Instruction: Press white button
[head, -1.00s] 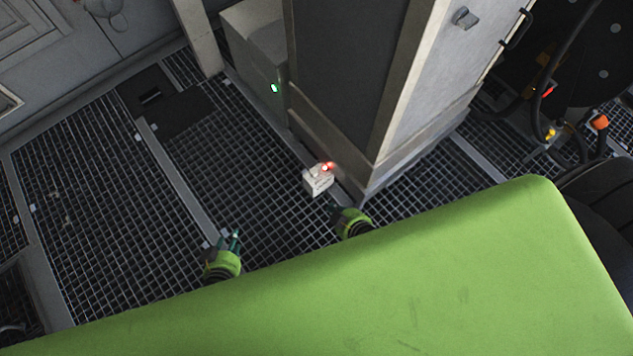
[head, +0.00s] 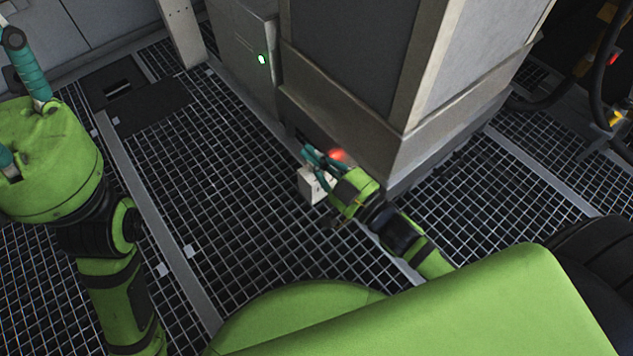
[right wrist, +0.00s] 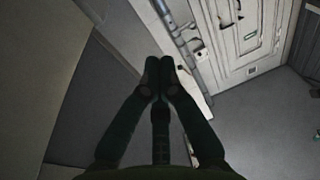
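A small white box (head: 312,186) stands on the floor grating by the foot of the large grey cabinet, in the head view. A red light glows beside its top, partly behind my right gripper. I cannot make out a separate white button on it. My right gripper (head: 313,160) is at the box, its teal fingers over the top and hiding part of it; contact cannot be told. The right wrist view shows that gripper's fingertips (right wrist: 159,68) together with nothing between them. My left gripper (head: 10,105) is at the far left, fingers spread, partly cut off, away from the box.
The large grey cabinet (head: 350,65) rises right behind the white box. A lower grey cabinet (head: 240,50) with a green light stands to its left. Dark hoses (head: 590,70) hang at the upper right. The grating (head: 215,190) between my arms is clear.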

